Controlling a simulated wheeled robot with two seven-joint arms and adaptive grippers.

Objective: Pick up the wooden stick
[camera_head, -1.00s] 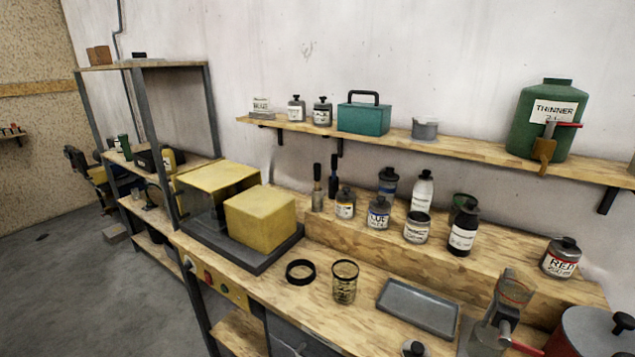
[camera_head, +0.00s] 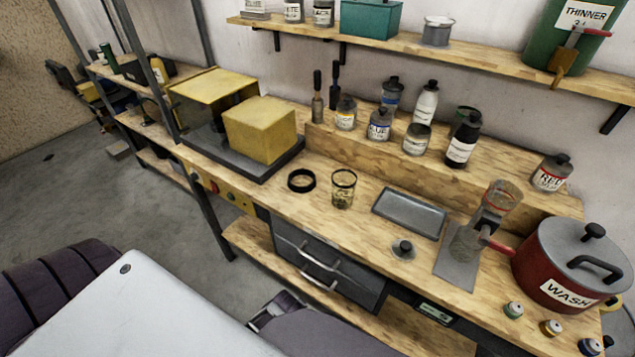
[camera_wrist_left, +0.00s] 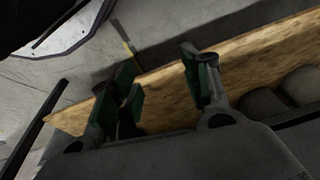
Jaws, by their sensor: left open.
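I cannot make out a wooden stick for certain in either view. Two dark-handled tools (camera_head: 317,98) stand upright at the back of the workbench (camera_head: 330,235) in the head view. A glass jar with a black rim (camera_head: 342,190) stands on the bench, with a black ring (camera_head: 301,180) lying beside it. My left gripper (camera_wrist_left: 162,78) shows in the left wrist view with its green-padded fingers apart and nothing seen between them. A wooden board edge lies behind the fingers. My right gripper is not in view.
A yellow block (camera_head: 260,130) sits on a dark base. A grey tray (camera_head: 409,213), a clamped grinder-like device (camera_head: 470,240) and a red WASH pot (camera_head: 565,265) stand to the right. Bottles line the raised ledge. Drawers (camera_head: 325,262) are below. Bench front near the jar is mostly clear.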

